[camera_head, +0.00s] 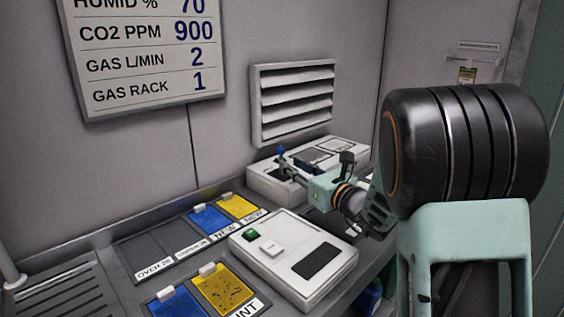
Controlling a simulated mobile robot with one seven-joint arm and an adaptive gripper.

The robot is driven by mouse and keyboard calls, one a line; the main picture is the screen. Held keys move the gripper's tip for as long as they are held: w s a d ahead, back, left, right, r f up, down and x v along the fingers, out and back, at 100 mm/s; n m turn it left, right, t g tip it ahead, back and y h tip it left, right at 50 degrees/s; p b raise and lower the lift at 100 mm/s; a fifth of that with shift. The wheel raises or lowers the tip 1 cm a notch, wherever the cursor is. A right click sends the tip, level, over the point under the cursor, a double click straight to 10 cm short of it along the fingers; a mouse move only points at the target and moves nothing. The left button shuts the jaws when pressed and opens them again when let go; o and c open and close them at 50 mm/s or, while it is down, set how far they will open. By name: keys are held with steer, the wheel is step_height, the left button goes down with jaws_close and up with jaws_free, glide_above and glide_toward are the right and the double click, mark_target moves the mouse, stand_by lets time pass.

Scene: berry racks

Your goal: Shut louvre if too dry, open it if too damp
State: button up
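The louvre (295,103) is a pale slatted vent on the back wall. Its slats are tilted, and dark gaps show between them. A wall board (145,50) reads HUMID % 70, CO2 PPM 900, GAS L/MIN 2 and GAS RACK 1; its top is cut off. A white box (268,190) stands on the bench below the louvre. A small blue piece (281,150) shows at the box's left end. My gripper (298,170) reaches left over this box, its tip close to the blue piece. Its fingers are too small and overlapped to tell whether they touch or hold it.
A white device (293,283) with a green button (250,235) and dark screen (317,261) stands in front. Blue cards (177,303) and yellow cards (238,206) lie in slots to the left. A grated area (62,292) is at the lower left. My arm covers the right side.

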mark_target(281, 174)
steer(key=x, duration=0.6)
steer(key=shift+a+b, duration=0.1)
steer(key=shift+b, duration=0.25)
jaws_close()
